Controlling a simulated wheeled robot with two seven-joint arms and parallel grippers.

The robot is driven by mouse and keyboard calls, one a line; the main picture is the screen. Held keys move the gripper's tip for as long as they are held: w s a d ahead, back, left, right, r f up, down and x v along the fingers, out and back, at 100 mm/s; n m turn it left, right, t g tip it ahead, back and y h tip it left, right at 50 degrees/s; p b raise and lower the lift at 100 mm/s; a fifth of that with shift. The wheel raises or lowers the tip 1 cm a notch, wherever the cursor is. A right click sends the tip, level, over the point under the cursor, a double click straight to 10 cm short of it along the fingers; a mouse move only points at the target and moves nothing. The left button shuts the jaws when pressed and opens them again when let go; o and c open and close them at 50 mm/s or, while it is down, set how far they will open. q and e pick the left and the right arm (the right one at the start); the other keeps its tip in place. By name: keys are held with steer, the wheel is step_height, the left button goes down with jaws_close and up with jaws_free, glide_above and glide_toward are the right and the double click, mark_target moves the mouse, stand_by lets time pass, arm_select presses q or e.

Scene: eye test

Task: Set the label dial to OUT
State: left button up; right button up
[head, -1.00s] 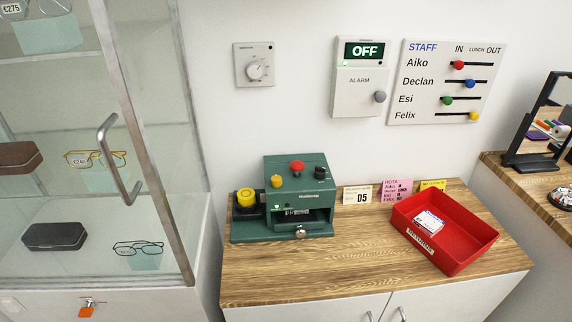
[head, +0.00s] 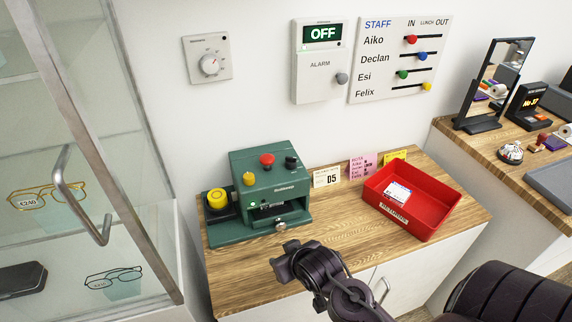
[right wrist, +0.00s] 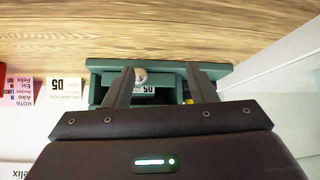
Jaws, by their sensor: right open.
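The green machine (head: 268,188) stands on the wooden counter. On top it has a yellow knob (head: 249,179), a red button (head: 267,159) and a black knob (head: 291,162). A silver knob (head: 280,223) is low on its front; I cannot tell which control is the label dial. My right gripper (head: 285,264) is open and empty, in front of the machine near the counter's front edge. In the right wrist view, the machine's front (right wrist: 104,66) and silver knob (right wrist: 141,75) show between the open fingers (right wrist: 160,80), apart from them. My left gripper is out of view.
A red tray (head: 440,218) with a small white box (head: 398,194) stands right of the machine. Several cards lean against the wall, including one marked D5 (head: 327,178). A glass cabinet (head: 90,150) is at left. The counter (head: 330,225) is bare before the tray.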

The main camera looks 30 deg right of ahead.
steer(key=w+d+r+m+t+h, duration=0.2)
steer(key=w+d+r+t, duration=0.25)
steer(key=w+d, duration=0.3)
steer(key=t, duration=0.5)
glide_toward(293, 165)
steer(key=w, duration=0.2)
steer(key=shift+w+d+p, duration=0.25)
steer(key=shift+w, duration=0.9)
steer(key=shift+w+d+p, duration=0.25)
steer(key=shift+w+p, duration=0.05)
steer(key=shift+w, duration=0.9)
steer(key=shift+w+d+p, duration=0.25)
steer(key=shift+w, duration=0.9)
steer(key=c, duration=1)
steer(key=shift+o, duration=0.2)
